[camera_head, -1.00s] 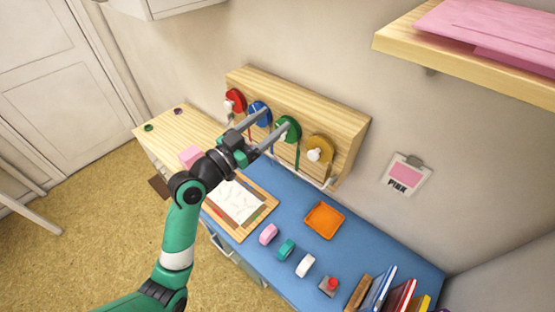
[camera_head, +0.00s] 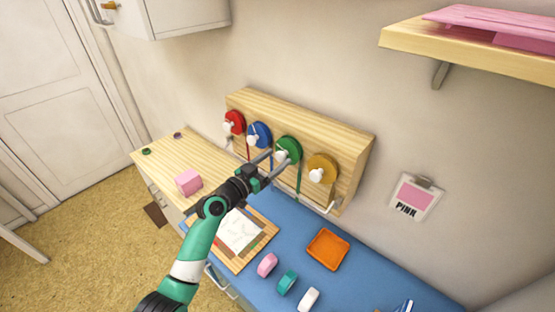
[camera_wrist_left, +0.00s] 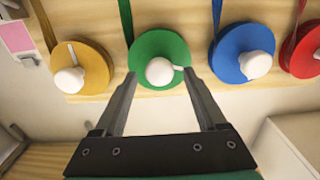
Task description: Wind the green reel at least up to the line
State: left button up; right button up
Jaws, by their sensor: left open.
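The green reel (camera_head: 288,149) is mounted on the wooden board between the blue and yellow reels, with a green ribbon (camera_head: 299,182) hanging below it. In the left wrist view the green reel (camera_wrist_left: 148,48) shows a white knob (camera_wrist_left: 159,71). My left gripper (camera_head: 265,160) is open. Its two fingers (camera_wrist_left: 158,82) point at the green reel and lie on either side of the knob's lower part, apart from it as far as I can see. I cannot make out the line. My right gripper is not in view.
The red reel (camera_head: 234,122), blue reel (camera_head: 260,134) and yellow reel (camera_head: 323,167) share the wooden board (camera_head: 352,150). Below, the blue mat (camera_head: 290,235) holds an orange tray (camera_head: 345,262) and several small stampers. A pink block (camera_head: 188,182) stands on the wooden top at left.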

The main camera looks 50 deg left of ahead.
pick_arm(q)
jog(key=shift+w, duration=0.7)
grip_shut()
